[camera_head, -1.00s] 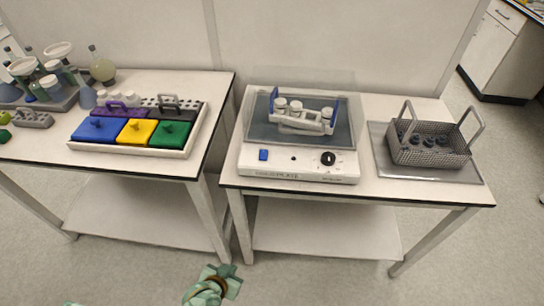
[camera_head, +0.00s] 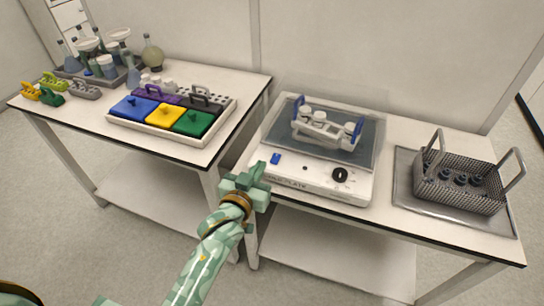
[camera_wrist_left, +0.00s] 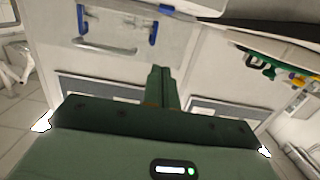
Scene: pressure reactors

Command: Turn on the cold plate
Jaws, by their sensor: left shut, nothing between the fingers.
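The cold plate (camera_head: 318,183) is a white unit on the right table, with a blue switch (camera_head: 276,158) at the left of its front panel and a black knob (camera_head: 340,174) at the right. A white rack with blue end handles and white-capped vials (camera_head: 322,128) stands on its grey top. My left gripper (camera_head: 258,173) is shut and empty, just in front of the panel's left end, near the blue switch; I cannot tell whether it touches the unit. Its closed fingers (camera_wrist_left: 160,88) also show in the left wrist view. My right gripper is not in view.
A wire basket with dark items (camera_head: 462,203) stands on a metal tray to the right. The left table holds a white tray (camera_head: 157,134) with coloured lidded blocks, and glassware behind. A gap separates the tables. A clear panel stands behind the cold plate.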

